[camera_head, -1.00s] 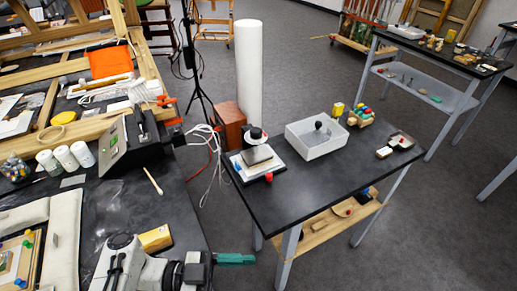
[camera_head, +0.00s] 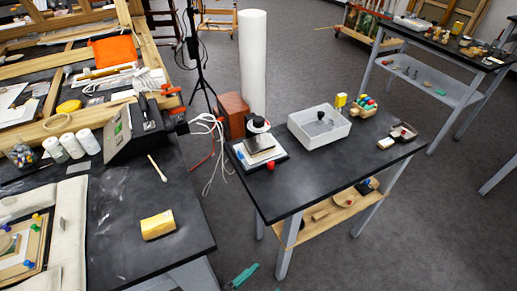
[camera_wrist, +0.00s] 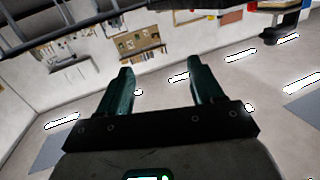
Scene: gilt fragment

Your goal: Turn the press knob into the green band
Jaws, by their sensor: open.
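A small press-like device (camera_head: 259,149) with a white base, a grey plate and a black round top stands on the left end of the right-hand dark table. A red ball-like part (camera_head: 271,166) sits at its front edge. I cannot tell which part is the knob. A dark sloped box (camera_head: 133,130) with a small green patch stands on the left bench; no green band is readable on the press. My gripper (camera_wrist: 161,85) is open and empty in the wrist view, its teal fingers apart. A teal finger part (camera_head: 243,275) shows low in the head view, away from the press.
The right-hand table (camera_head: 335,178) also holds a white bin (camera_head: 320,128), a block holder (camera_head: 364,106) and a small tray (camera_head: 403,132). A yellow block (camera_head: 157,224) lies on the left bench. Cables (camera_head: 216,150) and a tripod stand between the tables. The table's front middle is clear.

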